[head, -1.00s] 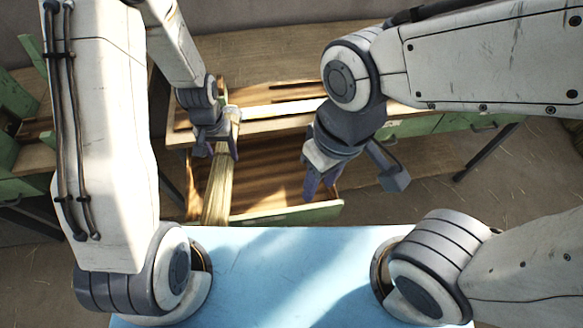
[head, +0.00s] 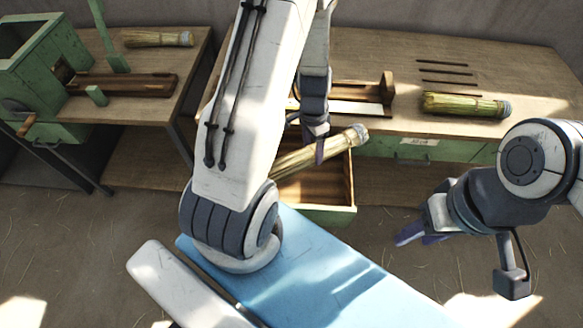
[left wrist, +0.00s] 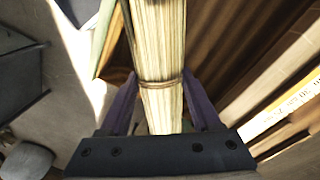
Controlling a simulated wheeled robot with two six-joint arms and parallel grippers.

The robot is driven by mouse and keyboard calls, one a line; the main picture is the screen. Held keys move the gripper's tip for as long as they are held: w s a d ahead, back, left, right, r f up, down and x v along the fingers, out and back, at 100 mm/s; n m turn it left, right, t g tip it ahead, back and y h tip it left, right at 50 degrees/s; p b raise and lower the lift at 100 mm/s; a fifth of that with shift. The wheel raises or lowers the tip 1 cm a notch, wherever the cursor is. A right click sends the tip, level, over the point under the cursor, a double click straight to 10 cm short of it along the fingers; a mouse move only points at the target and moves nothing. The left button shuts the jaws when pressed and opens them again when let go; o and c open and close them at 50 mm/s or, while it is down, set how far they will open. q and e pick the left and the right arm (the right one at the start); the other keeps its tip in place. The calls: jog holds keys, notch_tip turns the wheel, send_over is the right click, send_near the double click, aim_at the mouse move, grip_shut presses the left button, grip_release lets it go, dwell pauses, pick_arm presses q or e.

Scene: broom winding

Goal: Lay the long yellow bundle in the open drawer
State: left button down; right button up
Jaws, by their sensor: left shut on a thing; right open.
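The long yellow bundle (head: 300,161) slants over the open drawer (head: 325,211) in the head view, its pale banded end toward the upper right. My left arm hides its lower left end. My left gripper (head: 319,150) is shut around the bundle. In the left wrist view the bundle (left wrist: 160,45) runs lengthwise between the fingers of the left gripper (left wrist: 161,108), with a tie band near them. The drawer's brown ribbed inside (left wrist: 232,45) shows to its right. I cannot tell whether the bundle touches the drawer. My right gripper (head: 420,236) is open and empty, right of the drawer.
The workbench (head: 400,65) above the drawer carries a wooden trough (head: 350,92) and another straw bundle (head: 465,105). A side table at left holds a bundle (head: 157,39) and a green machine (head: 45,60). Open straw-strewn floor lies between.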

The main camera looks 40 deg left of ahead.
pick_arm(q)
jog(key=s+a+f+m+b, duration=0.1)
jog(key=a+f+m+b, duration=0.1)
jog(key=f+b, duration=0.2)
jog(key=s+a+f+m+g+b, duration=0.1)
jog(key=f+m+b, duration=0.1)
jog(key=f+b, duration=0.3)
jog(key=s+a+f+m+b, duration=0.1)
jog(key=f+b, duration=0.3)
jog(key=f, duration=0.5)
jog(key=shift+s+a+m+g, duration=0.2)
jog(key=shift+a+m+g, duration=0.1)
jog(key=shift+a+m, duration=0.55)
grip_release()
jog(key=shift+r, duration=0.15)
jog(key=r, duration=0.3)
jog(key=w+r, duration=0.1)
jog(key=r, duration=0.2)
jog(key=a+r, duration=0.1)
jog(key=r, duration=0.3)
jog(key=shift+w+a+p, duration=0.1)
jog(key=shift+w+p, duration=0.2)
jog(key=shift+p, duration=0.05)
